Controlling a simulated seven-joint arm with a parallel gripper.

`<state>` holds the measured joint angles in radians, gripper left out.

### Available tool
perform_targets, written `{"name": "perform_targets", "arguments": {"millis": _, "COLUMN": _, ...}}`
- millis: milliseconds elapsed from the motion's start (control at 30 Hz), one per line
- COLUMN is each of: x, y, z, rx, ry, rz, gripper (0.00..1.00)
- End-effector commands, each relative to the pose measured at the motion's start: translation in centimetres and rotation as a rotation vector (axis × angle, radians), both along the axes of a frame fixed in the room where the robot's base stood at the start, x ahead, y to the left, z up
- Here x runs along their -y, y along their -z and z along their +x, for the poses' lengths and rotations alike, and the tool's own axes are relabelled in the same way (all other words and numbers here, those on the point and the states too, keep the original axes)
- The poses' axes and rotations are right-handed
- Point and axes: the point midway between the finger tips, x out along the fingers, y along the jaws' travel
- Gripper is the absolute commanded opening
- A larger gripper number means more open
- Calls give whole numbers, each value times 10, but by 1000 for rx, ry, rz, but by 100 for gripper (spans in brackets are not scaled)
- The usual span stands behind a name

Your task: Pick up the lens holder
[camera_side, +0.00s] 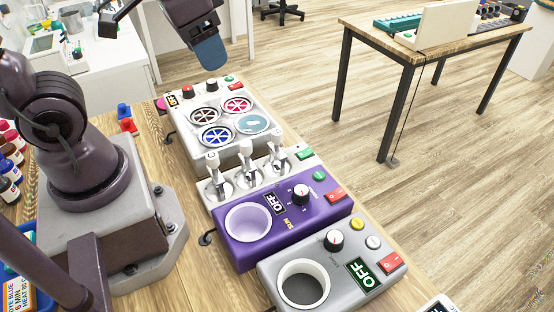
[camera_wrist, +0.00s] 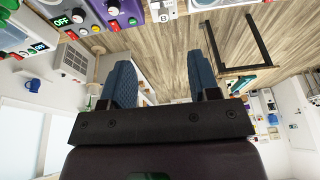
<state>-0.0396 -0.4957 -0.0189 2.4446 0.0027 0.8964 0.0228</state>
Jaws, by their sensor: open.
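My gripper (camera_side: 209,52) hangs high behind the row of devices in the side view, above the far end of the bench and apart from everything. In the wrist view my gripper (camera_wrist: 163,82) shows two blue ribbed fingers spread wide with nothing between them. Three pale upright pieces stand in round wells on a white three-well base; the middle one (camera_side: 246,152) looks like a lens holder, but I cannot tell for certain. The others are on the left (camera_side: 212,164) and right (camera_side: 274,142).
A white device (camera_side: 180,124) with several round coloured inserts stands behind the three-well base. A purple device (camera_side: 285,237) and a grey device (camera_side: 330,284) with round openings stand nearer; both displays read OFF. Small bottles (camera_side: 10,170) are at left. A separate table (camera_side: 430,52) stands behind right.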

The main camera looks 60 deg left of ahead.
Motion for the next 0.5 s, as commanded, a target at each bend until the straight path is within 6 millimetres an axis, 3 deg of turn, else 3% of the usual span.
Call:
{"name": "perform_targets", "arguments": {"millis": 267, "x": -6, "y": 60, "z": 60, "rx": -252, "ry": 467, "rz": 81, "gripper": 56}}
{"name": "perform_targets", "arguments": {"millis": 400, "x": -8, "y": 95, "z": 89, "rx": -314, "ry": 864, "rz": 103, "gripper": 56}}
{"name": "perform_targets", "arguments": {"millis": 500, "x": -7, "y": 109, "z": 104, "rx": -310, "ry": 1128, "rz": 126, "gripper": 56}}
